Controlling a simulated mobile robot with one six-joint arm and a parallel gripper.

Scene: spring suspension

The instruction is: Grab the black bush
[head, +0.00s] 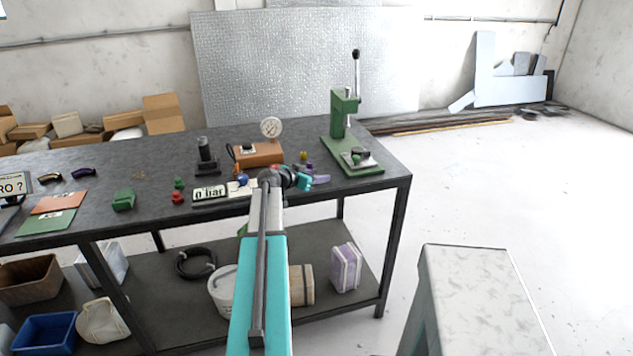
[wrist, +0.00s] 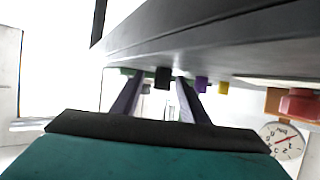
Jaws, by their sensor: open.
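The wrist view is upside down, with the table top along its upper side. A small black bush (wrist: 162,78) stands on the table and shows between the two purple-grey fingers of my gripper (wrist: 157,92). The fingers are apart, and the bush is beyond or near their tips; I cannot tell the exact distance. No contact is visible. In the head view my gripper (head: 319,179) is low over the right part of the table, pointing right. I cannot make out the black bush in that view.
A purple bush (wrist: 203,85) and a yellow bush (wrist: 223,88) stand beside the black one. A green press (head: 345,125) is at the table's right end. A gauge (head: 271,127) stands by an orange-brown box (head: 258,155). A sign (head: 210,193) stands near the front edge.

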